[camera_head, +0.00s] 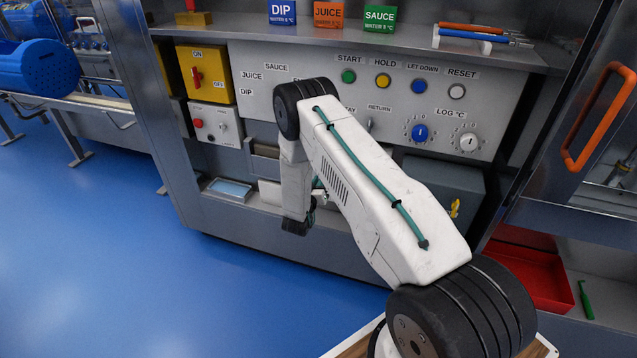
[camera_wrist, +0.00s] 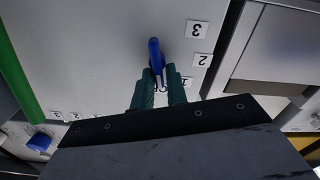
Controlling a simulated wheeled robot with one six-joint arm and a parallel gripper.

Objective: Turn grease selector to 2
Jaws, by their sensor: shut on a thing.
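In the wrist view, the grease selector (camera_wrist: 155,50) has a slim blue handle on a pale panel. Its blue end stands out past my fingertips and points up in the picture. The labels 3 (camera_wrist: 197,30), 2 (camera_wrist: 203,60) and 1 (camera_wrist: 187,82) sit to its right, with 1 partly hidden by a finger. My gripper (camera_wrist: 160,82) has its two dark green fingers around the handle, shut on it. The handle's base is hidden.
The grey control panel (camera_head: 257,72) carries a blue knob (camera_head: 420,132), a white knob (camera_head: 468,142) and several buttons. A yellow switch box (camera_head: 209,91) is at its left. An orange door handle (camera_head: 567,150) juts out at right, above a red tray (camera_head: 547,277). Blue floor (camera_head: 100,260) is open at left.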

